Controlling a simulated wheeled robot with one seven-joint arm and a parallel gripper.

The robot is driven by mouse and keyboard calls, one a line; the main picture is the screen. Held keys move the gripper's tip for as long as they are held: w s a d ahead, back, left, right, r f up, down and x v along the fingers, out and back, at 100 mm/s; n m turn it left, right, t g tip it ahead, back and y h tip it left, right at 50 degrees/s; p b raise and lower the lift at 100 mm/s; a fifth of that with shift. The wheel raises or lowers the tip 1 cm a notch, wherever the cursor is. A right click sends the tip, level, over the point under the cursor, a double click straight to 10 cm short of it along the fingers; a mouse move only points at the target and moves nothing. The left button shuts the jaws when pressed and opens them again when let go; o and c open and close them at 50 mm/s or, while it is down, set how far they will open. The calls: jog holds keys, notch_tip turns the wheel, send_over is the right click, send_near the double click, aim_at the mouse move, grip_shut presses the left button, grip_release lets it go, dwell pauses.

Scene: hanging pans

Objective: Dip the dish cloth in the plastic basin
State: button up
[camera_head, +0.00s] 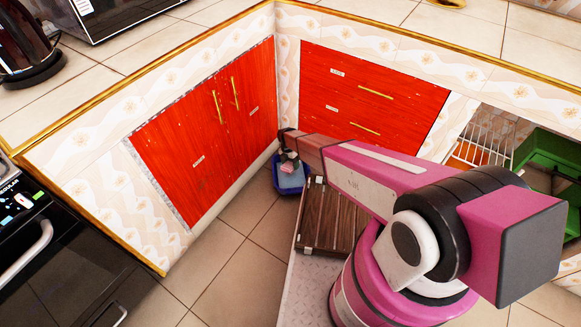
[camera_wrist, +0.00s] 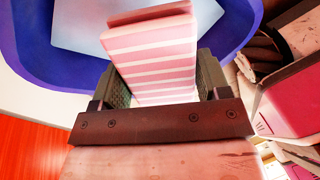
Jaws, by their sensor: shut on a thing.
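The blue plastic basin (camera_head: 291,183) stands on the floor in the corner between the red cabinets. In the wrist view its blue rim (camera_wrist: 45,55) curves around a pale inside (camera_wrist: 75,22). My gripper (camera_wrist: 155,80) is shut on the dish cloth (camera_wrist: 150,58), a pink and white striped block between the two fingers. The cloth's far end lies over the basin's opening in the wrist view. I cannot tell whether it touches the inside. In the head view my gripper (camera_head: 289,160) is small above the basin, and the cloth shows only as a pinkish patch.
Red cabinet doors (camera_head: 205,130) stand left of the basin and red drawers (camera_head: 370,95) behind it. A dark wooden slatted surface (camera_head: 330,222) lies right of it, under my arm. Tiled floor (camera_head: 225,265) is free in front. A green crate (camera_head: 550,160) is at the far right.

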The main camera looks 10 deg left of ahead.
aim_at(291, 164)
jog(key=shift+r, duration=1.75)
jog(key=shift+r, duration=0.1)
jog(key=shift+r, duration=1.9)
